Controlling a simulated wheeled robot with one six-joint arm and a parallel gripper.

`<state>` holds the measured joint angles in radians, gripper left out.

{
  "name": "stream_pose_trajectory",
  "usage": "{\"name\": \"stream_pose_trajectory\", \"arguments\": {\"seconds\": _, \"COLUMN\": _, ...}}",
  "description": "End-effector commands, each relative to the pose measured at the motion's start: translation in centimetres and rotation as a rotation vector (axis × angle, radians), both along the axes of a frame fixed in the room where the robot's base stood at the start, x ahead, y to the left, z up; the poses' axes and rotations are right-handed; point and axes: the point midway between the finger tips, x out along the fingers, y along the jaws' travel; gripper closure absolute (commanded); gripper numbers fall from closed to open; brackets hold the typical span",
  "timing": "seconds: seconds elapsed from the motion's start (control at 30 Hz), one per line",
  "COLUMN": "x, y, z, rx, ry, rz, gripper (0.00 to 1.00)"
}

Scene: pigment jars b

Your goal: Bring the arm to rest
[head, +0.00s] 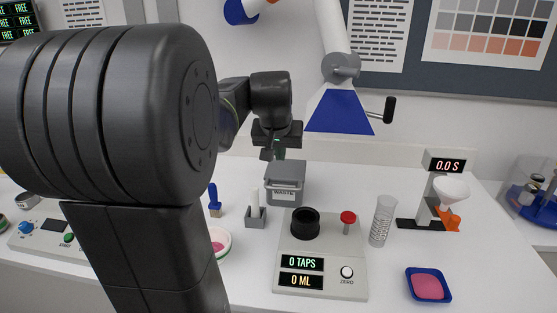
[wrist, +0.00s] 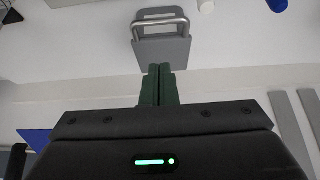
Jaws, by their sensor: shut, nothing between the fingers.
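My gripper (head: 279,152) hangs above the grey waste bin (head: 286,186) near the back of the white table. Its green fingers also show in the wrist view (wrist: 159,84), pressed together and empty. In the wrist view the grey lid with a metal handle (wrist: 161,40) lies just beyond the fingertips; I cannot tell whether the fingers touch it. In the head view my arm covers much of the left side of the table.
A tap counter device (head: 318,283) with a black cup and red knob stands in front of the bin. A ribbed clear cylinder (head: 382,221), a funnel stand (head: 440,207) and a blue tray (head: 428,286) are to the right. A blue hood (head: 340,111) hangs behind.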

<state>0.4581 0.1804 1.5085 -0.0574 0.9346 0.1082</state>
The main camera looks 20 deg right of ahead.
Motion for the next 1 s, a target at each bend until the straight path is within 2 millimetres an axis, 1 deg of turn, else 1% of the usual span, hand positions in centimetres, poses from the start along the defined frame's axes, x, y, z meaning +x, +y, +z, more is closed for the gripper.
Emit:
{"name": "stream_pose_trajectory", "arguments": {"seconds": 0.1, "x": -0.2, "y": 0.1, "z": 0.4, "rx": -0.001, "ry": -0.001, "rz": 0.000, "gripper": 1.00}}
{"name": "stream_pose_trajectory", "arguments": {"seconds": 0.33, "x": -0.2, "y": 0.1, "z": 0.4, "rx": 0.000, "ry": 0.000, "rz": 0.000, "gripper": 1.00}}
{"name": "stream_pose_trajectory", "arguments": {"seconds": 0.5, "x": 0.0, "y": 0.0, "z": -0.1, "rx": 0.001, "ry": 0.001, "rz": 0.000, "gripper": 1.00}}
{"name": "stream_pose_trajectory", "arguments": {"seconds": 0.63, "x": 0.8, "y": -0.5, "z": -1.4, "rx": 0.001, "ry": 0.003, "rz": -0.001, "gripper": 1.00}}
{"name": "stream_pose_trajectory", "arguments": {"seconds": 1.0, "x": 3.9, "y": -2.4, "z": -7.0, "rx": 0.001, "ry": 0.003, "rz": -0.001, "gripper": 1.00}}
